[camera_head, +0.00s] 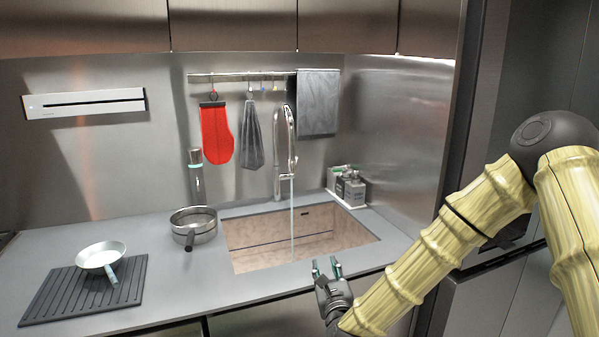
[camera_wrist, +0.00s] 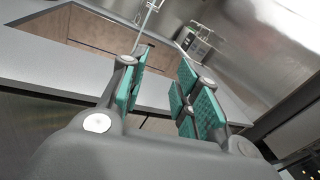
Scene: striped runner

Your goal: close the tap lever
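The tap (camera_head: 281,140) is a tall chrome spout with a curved top behind the sink. A thin stream of water (camera_head: 292,215) runs from it into the sink basin (camera_head: 265,241). The lever itself is too small to tell apart from the tap body. My gripper (camera_head: 327,267) is in front of the sink at the counter's front edge, apart from the tap. In the wrist view its green-padded fingers (camera_wrist: 163,92) are spread with nothing between them. The lower part of the tap and stream (camera_wrist: 148,18) shows beyond the fingers at the top.
A steel pot (camera_head: 194,226) stands left of the sink. A white pan (camera_head: 101,256) sits on a black ribbed mat (camera_head: 62,298). Soap bottles (camera_head: 350,188) stand in a caddy at the right back corner. A red mitt (camera_head: 216,134) and towels hang from the rail.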

